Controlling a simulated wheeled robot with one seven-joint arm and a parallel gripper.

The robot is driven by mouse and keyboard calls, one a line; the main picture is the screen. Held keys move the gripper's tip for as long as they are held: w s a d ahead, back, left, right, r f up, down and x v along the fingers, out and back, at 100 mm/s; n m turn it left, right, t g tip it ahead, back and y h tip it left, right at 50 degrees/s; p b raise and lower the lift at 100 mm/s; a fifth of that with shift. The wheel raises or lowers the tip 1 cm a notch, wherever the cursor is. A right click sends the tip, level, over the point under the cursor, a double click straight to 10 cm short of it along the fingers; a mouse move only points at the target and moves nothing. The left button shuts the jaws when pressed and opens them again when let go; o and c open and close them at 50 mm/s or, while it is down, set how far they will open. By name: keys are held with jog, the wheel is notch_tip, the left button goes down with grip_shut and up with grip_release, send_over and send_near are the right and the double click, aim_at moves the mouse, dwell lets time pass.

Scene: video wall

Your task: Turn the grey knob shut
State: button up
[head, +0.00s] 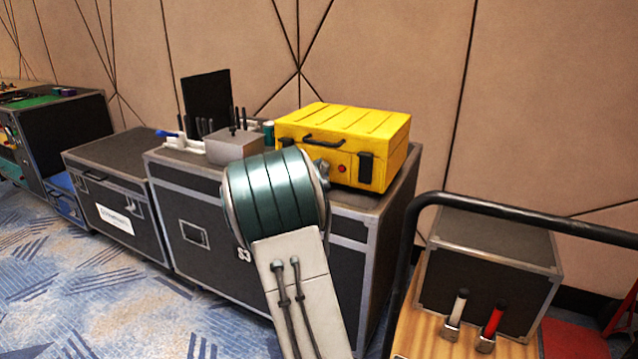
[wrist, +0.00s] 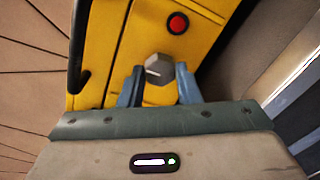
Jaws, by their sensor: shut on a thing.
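The grey knob (wrist: 158,68) sits on the front face of a yellow case (wrist: 200,20), below a red button (wrist: 178,23) in the wrist view. My gripper (wrist: 160,77) is shut on the knob, with one blue-grey finger on each side of it. A pale line marks the knob's face. In the head view the yellow case (head: 345,125) stands on a black flight case, and my arm hides my gripper and most of the knob.
The black flight case (head: 345,262) carries a grey box (head: 234,146) with antennas and a dark screen (head: 207,100) left of the yellow case. A cart with a dark rail (head: 520,212) and a black box (head: 490,262) stands at the right. Carpet (head: 60,290) is clear at the left.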

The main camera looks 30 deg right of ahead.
jog(key=shift+a+b, duration=0.1)
jog(key=shift+b, duration=0.2)
dwell(0.4)
jog(key=o, duration=1)
jog(key=p+v, duration=0.2)
jog(key=v, duration=1.1)
jog(key=shift+s+a, duration=0.15)
jog(key=shift+a, duration=0.2)
